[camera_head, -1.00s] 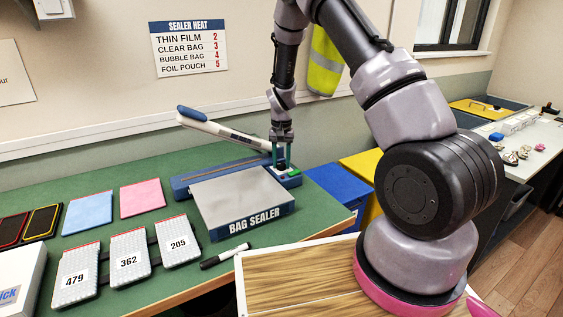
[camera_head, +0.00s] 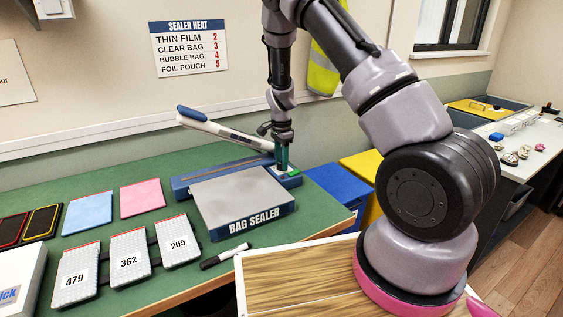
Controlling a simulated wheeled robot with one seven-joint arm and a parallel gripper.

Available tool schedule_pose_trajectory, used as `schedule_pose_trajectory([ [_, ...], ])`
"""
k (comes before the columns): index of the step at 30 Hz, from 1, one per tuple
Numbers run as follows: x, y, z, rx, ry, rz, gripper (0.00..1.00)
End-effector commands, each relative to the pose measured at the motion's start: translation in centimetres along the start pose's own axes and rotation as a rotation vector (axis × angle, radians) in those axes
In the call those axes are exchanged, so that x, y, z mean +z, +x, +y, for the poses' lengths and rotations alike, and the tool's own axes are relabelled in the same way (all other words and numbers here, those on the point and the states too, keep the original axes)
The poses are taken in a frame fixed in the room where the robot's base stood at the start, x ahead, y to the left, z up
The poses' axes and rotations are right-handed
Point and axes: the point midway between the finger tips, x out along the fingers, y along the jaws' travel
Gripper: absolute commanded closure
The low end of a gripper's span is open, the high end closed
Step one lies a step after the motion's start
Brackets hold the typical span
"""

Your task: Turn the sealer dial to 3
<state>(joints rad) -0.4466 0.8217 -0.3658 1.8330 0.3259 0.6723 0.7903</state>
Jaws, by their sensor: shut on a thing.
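The bag sealer (camera_head: 235,193) stands on the green table, with a grey top, a blue base and its long arm (camera_head: 225,131) raised at the back. My gripper (camera_head: 282,166) points straight down at the right end of the blue base. It is shut on the sealer dial there. The dial is hidden behind the fingers, so I cannot read its setting. A green patch (camera_head: 295,174) on the base shows just right of the fingers. A wall sign (camera_head: 189,48) headed SEALER HEAT lists thin film 2, clear bag 3, bubble bag 4 and foil pouch 5.
Grey pouches numbered 479 (camera_head: 81,278), 362 (camera_head: 130,259) and 205 (camera_head: 178,241) lie left of the sealer. A black marker (camera_head: 225,256) lies in front of it. Blue (camera_head: 88,213) and pink (camera_head: 142,197) pads lie behind the pouches. A blue bin (camera_head: 338,190) stands right of the table.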

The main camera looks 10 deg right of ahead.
Motion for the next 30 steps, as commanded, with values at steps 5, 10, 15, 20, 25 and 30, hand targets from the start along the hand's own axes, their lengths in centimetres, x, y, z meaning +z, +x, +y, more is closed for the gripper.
schedule_pose_trajectory([
  [5,0.04,-0.03,-0.05,-0.001,0.062,0.0,1.0],
  [10,0.02,-0.04,-0.05,-0.001,0.094,0.0,1.0],
  [15,0.01,-0.04,-0.06,-0.002,0.102,0.0,1.0],
  [20,0.01,-0.05,-0.06,-0.002,0.101,0.0,1.0],
  [25,0.01,-0.04,-0.06,-0.002,0.101,0.0,0.35],
  [30,0.01,-0.02,-0.04,-0.001,0.101,0.0,0.28],
])
